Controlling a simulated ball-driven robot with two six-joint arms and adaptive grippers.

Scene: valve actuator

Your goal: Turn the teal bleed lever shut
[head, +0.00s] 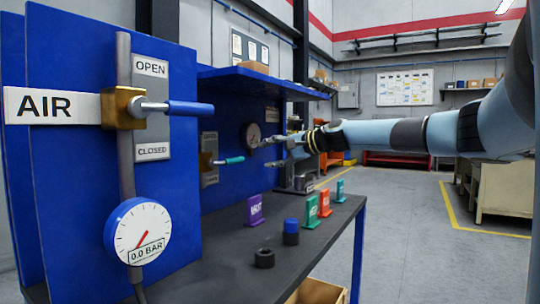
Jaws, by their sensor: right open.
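The teal bleed lever (233,160) sticks out to the right, roughly level, from a small brass valve (207,160). My right gripper (266,152) comes in from the right. Its fingers are apart and empty, with the tips pointing left, a little to the right of the lever's end in the picture. I see no contact with the lever; the depth between them is hard to tell. My left gripper is not in view.
A nearer blue-handled AIR lever (190,108) stands level between OPEN and CLOSED labels. A gauge (138,231) below reads 0.0 BAR. Coloured tags (255,210), a black ring (264,258) and a blue-topped cylinder (291,232) stand on the dark bench (215,270).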

